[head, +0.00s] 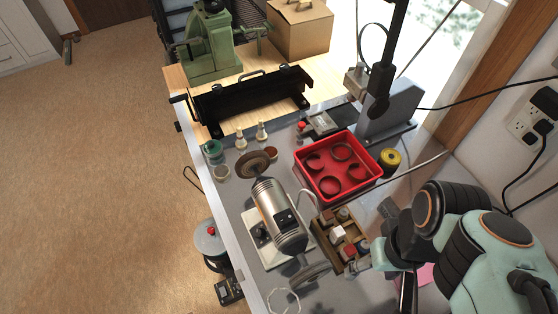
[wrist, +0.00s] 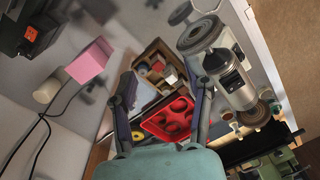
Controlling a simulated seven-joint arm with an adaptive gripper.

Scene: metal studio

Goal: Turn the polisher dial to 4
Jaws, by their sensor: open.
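The polisher (head: 283,217) is a silver motor cylinder with a dark switch panel and a round wheel at each end. It stands on a pale base plate (head: 274,250) on the bench. A small dark knob (head: 262,231) on the base, left of the motor, looks like the dial; its numbers and setting are too small to read. In the wrist view the polisher (wrist: 229,76) is at the upper right, right of my gripper (wrist: 164,82). Its dial cannot be made out there. My gripper is open and empty, its fingers spread apart. In the head view it is at the lower right, apart from the polisher.
A wooden organizer (head: 347,238) with small blocks lies just right of the polisher. A brown wheel (head: 253,164), small bottles (head: 262,132) and a yellow spool (head: 390,159) are nearby. A black metal machine (head: 253,97) stands at the back.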

